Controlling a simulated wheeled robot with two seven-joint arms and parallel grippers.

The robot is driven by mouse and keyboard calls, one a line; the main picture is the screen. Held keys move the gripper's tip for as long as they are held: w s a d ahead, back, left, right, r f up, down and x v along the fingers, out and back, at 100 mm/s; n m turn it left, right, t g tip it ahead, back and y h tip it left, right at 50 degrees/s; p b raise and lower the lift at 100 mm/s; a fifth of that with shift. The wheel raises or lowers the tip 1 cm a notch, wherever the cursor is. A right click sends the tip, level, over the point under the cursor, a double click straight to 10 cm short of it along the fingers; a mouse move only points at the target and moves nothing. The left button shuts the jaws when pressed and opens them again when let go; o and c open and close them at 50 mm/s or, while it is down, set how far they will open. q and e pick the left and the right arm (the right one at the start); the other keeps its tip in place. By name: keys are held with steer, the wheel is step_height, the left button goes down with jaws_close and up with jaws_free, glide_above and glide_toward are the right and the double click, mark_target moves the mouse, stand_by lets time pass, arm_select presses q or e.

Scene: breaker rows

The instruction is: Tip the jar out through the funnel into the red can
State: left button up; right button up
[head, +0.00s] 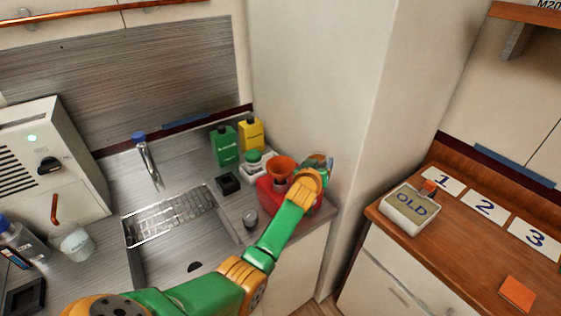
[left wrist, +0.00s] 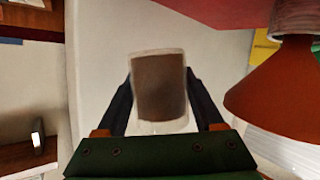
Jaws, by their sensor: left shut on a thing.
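The red can (head: 268,199) stands on the counter at the right end of the sink, partly hidden by my left arm. The orange funnel (head: 281,168) sits on the can, wide mouth up. In the left wrist view the funnel (left wrist: 285,95) appears inverted at the right, below a red strip of the can (left wrist: 220,12). My left gripper (head: 319,161) is just right of the funnel. In the left wrist view it is shut on the clear jar (left wrist: 159,88), which holds brown contents. The jar is beside the funnel, apart from it. My right gripper is not in view.
Green (head: 224,145) and yellow (head: 251,132) bottles stand behind the can. The sink rack (head: 170,215) and faucet (head: 146,155) are to the left. A wall corner rises close behind my gripper. A wooden counter (head: 465,240) with numbered cards is at right, across a gap.

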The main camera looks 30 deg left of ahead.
mark_target(315, 152)
arm_select(q)
steer(key=shift+s+r, duration=0.1)
steer(key=shift+r, duration=0.45)
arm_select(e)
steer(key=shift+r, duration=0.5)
arm_select(q)
steer(key=shift+s+a+r+n+t+p, duration=0.1)
steer(key=shift+a+r+n+t+p, duration=0.15)
steer(key=shift+r+p, duration=0.35)
steer(key=shift+s+a+r+n+t+p, duration=0.15)
steer(key=shift+r+n+p, duration=0.2)
steer(key=shift+r+p, duration=0.2)
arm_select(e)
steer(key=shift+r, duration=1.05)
arm_select(q)
steer(key=shift+r, duration=0.15)
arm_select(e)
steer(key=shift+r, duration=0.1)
arm_select(q)
steer(key=shift+a+r+h, duration=0.15)
steer(key=shift+a+h, duration=0.05)
steer(key=shift+h, duration=0.1)
steer(key=shift+s+r, duration=0.1)
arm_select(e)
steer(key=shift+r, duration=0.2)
